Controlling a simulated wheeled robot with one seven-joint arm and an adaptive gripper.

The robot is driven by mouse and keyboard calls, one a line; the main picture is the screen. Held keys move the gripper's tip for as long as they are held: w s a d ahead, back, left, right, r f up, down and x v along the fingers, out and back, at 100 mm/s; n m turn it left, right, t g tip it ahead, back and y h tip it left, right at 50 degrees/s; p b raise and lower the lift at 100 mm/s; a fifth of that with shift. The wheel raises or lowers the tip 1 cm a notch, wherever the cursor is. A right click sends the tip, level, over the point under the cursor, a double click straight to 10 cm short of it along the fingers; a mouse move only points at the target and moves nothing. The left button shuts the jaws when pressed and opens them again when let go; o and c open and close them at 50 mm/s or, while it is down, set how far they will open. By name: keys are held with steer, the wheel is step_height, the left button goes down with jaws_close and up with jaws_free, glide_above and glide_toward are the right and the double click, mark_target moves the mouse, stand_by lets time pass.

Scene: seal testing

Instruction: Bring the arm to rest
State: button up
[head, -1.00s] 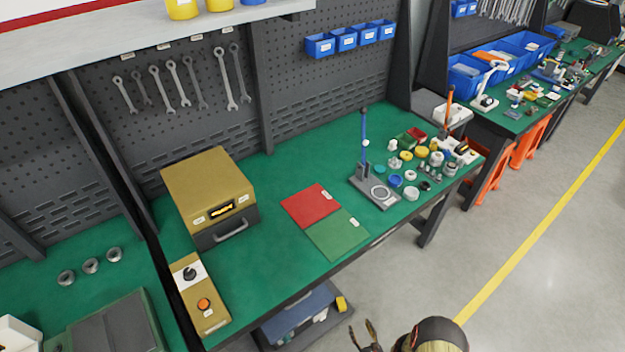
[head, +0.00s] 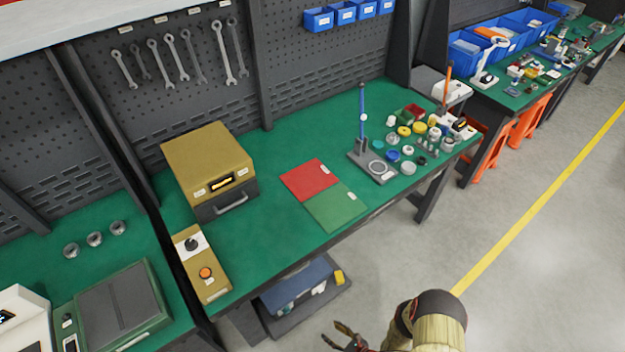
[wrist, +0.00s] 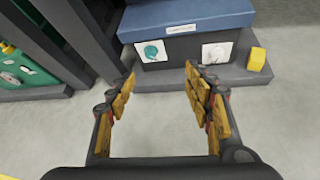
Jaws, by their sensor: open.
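My gripper (head: 346,337) is at the bottom of the head view, in front of the bench and beyond its front edge, low over the floor. In the wrist view my gripper (wrist: 160,80) has its two yellow-padded fingers spread wide, with nothing between them but bare floor. My arm shows at the bottom right of the head view, bent, with a tan link and dark joint.
The green bench top (head: 262,225) carries a tan box-shaped device (head: 208,165), a control box (head: 203,268), a red mat (head: 310,178) and a green mat (head: 336,207). A blue-lidded box (wrist: 185,17) sits on a low shelf ahead of the gripper. Floor at right is clear.

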steer(key=w+d+r+n+g+b, duration=0.2)
steer(key=r+n+g, duration=0.35)
steer(key=r, duration=0.85)
steer(key=w+d+r+n+g+h+b, duration=0.1)
steer(key=w+d+r+n+g+b, duration=0.15)
steer(key=r+n, duration=0.8)
steer(key=w+d+r+n+g+b, duration=0.1)
steer(key=r+n+g+b, duration=0.3)
steer(key=r, duration=1.3)
steer(key=s+d+r+n+t+h+b, duration=0.1)
steer(key=s+r+n+t+h+b, duration=0.1)
steer(key=r, duration=0.8)
steer(key=s+d+r+n+t+h+b, duration=0.2)
steer(key=s+r, duration=0.5)
steer(key=r, duration=0.4)
steer(key=s+d+r+n+t+h+b, duration=0.1)
steer(key=s+r+n+t+h+b, duration=0.3)
steer(key=r+b, duration=0.3)
step_height(320, 180, up, 4)
steer(key=shift+s+d+r+n+t, duration=0.1)
steer(key=shift+s+d+n+t, duration=0.15)
steer(key=shift+n+t, duration=0.35)
